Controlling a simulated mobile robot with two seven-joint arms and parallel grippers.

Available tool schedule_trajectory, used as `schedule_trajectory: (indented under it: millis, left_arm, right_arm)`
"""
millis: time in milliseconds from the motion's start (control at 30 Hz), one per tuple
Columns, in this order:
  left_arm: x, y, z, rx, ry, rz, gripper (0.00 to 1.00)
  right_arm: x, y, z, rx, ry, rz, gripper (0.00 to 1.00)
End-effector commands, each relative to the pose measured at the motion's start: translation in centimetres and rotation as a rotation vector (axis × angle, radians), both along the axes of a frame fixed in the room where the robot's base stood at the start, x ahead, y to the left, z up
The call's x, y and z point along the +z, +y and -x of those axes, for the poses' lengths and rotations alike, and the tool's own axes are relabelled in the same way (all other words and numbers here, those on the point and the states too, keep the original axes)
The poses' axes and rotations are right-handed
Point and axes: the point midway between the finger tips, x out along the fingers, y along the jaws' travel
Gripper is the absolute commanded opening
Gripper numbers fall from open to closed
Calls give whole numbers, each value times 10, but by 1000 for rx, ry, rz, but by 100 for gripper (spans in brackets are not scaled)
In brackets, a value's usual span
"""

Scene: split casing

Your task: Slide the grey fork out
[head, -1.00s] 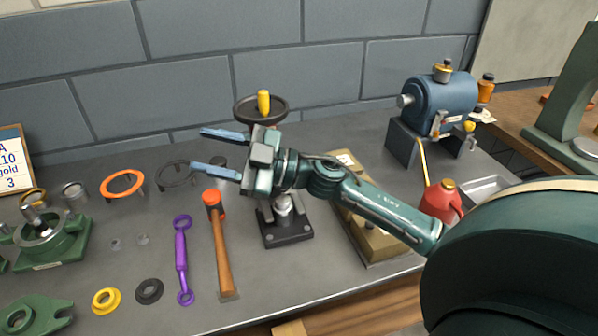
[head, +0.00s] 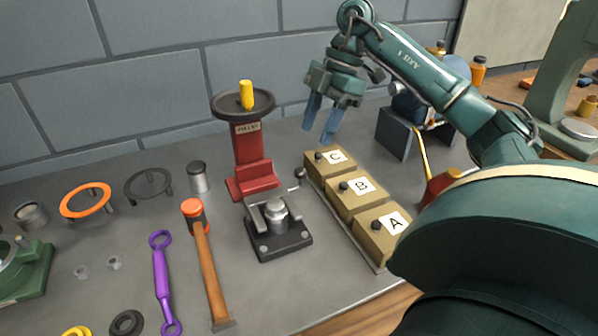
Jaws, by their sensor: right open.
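What looks like the grey fork (head: 256,218) lies flat on the black base (head: 279,244) in front of the red press (head: 249,152). Its prongs seem to pass beside a round metal part (head: 277,214); at this size I cannot tell how far in it sits. My right gripper (head: 320,129) is open and empty, pointing down behind and above the box marked C, to the right of the press and well apart from the fork. My left gripper is not in view.
Tan boxes marked C (head: 330,161), B (head: 358,190) and A (head: 384,232) stand right of the press. A hammer (head: 209,270) and purple wrench (head: 161,280) lie left. A blue motor (head: 455,70) is partly behind my right arm.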

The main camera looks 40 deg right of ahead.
Motion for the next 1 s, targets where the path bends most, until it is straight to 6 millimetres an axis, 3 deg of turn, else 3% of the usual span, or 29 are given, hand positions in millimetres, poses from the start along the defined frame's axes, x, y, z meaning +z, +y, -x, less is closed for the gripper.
schedule_trajectory:
  millis: [200, 500, 933, 1000]
  left_arm:
    - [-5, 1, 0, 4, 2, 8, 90]
    - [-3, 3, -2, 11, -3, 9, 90]
    - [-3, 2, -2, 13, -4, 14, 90]
    - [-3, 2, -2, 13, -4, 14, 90]
  right_arm:
    - [-47, 19, -2, 4, 4, -2, 45]
    - [-89, 38, -5, 5, 1, -3, 45]
    - [-99, 42, -6, 5, -2, -3, 45]
    - [-99, 42, -6, 5, -2, -3, 40]
